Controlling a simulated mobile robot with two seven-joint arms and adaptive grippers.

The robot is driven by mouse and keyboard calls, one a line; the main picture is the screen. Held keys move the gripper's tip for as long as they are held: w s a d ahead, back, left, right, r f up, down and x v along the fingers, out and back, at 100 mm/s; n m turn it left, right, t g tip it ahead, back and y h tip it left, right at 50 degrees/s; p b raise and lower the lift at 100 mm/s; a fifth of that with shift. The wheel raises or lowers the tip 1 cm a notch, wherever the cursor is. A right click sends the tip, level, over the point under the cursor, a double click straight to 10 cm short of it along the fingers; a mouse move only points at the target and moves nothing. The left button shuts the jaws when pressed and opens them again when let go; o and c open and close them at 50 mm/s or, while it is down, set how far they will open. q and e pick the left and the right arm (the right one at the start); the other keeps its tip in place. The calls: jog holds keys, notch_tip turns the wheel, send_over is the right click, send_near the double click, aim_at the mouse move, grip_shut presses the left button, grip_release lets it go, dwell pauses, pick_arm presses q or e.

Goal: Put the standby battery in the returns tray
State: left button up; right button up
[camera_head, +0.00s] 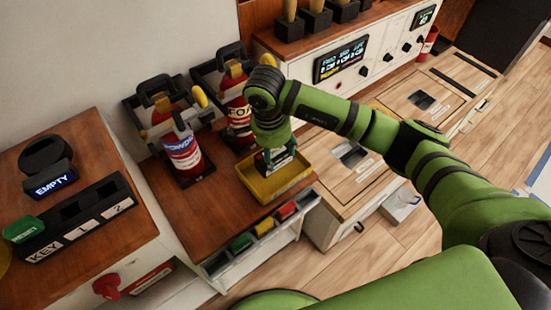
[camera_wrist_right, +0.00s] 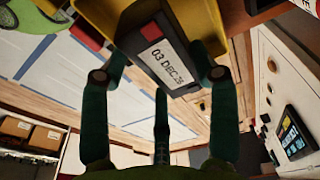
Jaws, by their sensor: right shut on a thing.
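The standby battery (camera_wrist_right: 158,52) is a dark block with a white "03 DEC 26" label and a red patch at one end. My right gripper (camera_wrist_right: 160,68) is shut on it, one finger on each side. In the head view, the right gripper (camera_head: 273,152) points down into the yellow returns tray (camera_head: 258,198), on the wooden counter. The tray's yellow wall (camera_wrist_right: 90,14) also shows behind the battery in the wrist view. I cannot tell whether the battery touches the tray floor. My left gripper is not in view.
A red-and-white extinguisher (camera_head: 184,152) stands left of the tray, and another (camera_head: 236,108) stands behind it, close to my right arm.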

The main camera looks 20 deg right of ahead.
aim_at(275, 155)
jog(key=shift+w+f, duration=0.1)
jog(key=shift+f, duration=1.85)
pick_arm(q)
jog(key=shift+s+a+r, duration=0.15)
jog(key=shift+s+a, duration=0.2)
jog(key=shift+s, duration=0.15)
pick_arm(e)
jog(key=shift+f, duration=0.15)
jog(key=o, duration=1.7)
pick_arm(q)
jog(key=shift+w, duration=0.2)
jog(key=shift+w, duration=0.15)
pick_arm(e)
jog(key=r, duration=0.3)
jog(key=a+r, duration=0.1)
jog(key=r, duration=0.7)
jog(key=shift+s+a, duration=0.2)
jog(key=shift+s, duration=0.05)
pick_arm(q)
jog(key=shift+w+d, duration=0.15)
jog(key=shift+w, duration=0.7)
pick_arm(e)
jog(key=shift+r, duration=0.55)
